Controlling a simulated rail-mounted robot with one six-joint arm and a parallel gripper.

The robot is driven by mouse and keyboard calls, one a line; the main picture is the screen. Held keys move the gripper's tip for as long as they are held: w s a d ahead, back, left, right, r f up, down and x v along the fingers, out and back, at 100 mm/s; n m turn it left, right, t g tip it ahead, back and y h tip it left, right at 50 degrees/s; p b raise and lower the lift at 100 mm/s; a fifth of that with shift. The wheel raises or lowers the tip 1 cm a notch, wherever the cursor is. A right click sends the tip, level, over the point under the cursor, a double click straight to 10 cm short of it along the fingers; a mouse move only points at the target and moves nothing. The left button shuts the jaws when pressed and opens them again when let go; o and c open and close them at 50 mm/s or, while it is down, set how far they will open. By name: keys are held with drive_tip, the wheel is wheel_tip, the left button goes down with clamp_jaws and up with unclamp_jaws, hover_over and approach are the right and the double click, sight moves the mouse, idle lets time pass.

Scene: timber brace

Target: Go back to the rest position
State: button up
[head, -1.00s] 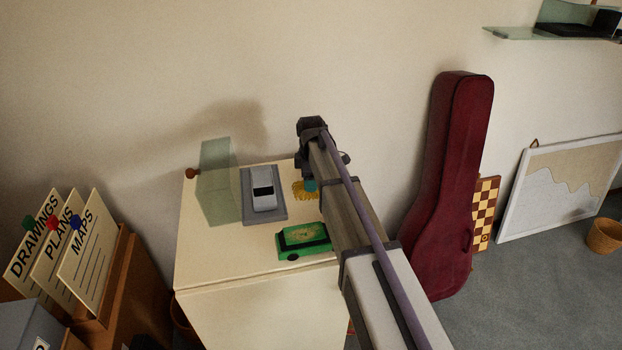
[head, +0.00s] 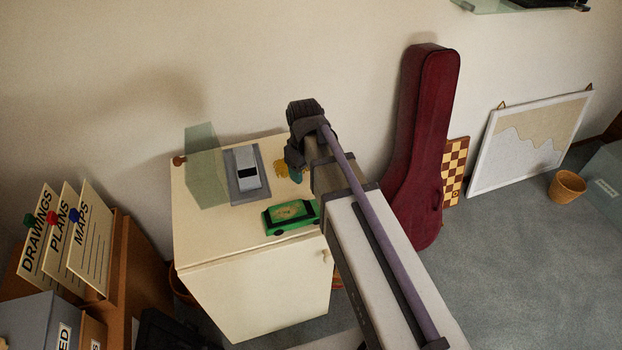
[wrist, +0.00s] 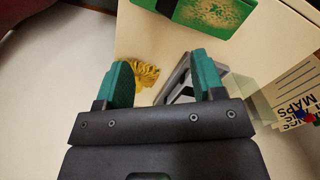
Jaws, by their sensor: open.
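My gripper (head: 296,172) is over the right back part of the cream cabinet (head: 225,245). In the wrist view its two teal fingers (wrist: 164,76) stand wide apart, with nothing held between them. A yellow ribbed object (head: 280,168) lies on the cabinet top beside the gripper in the head view, partly hidden by it; it also shows past the fingers in the wrist view (wrist: 148,76). My arm reaches in from the lower right.
A red instrument case (head: 425,140) leans right of my arm. Labelled cards (head: 60,235) stand at left.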

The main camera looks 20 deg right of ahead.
drive_tip(key=s+m, duration=0.6)
drive_tip(key=s, duration=0.5)
drive_tip(key=shift+s, duration=0.15)
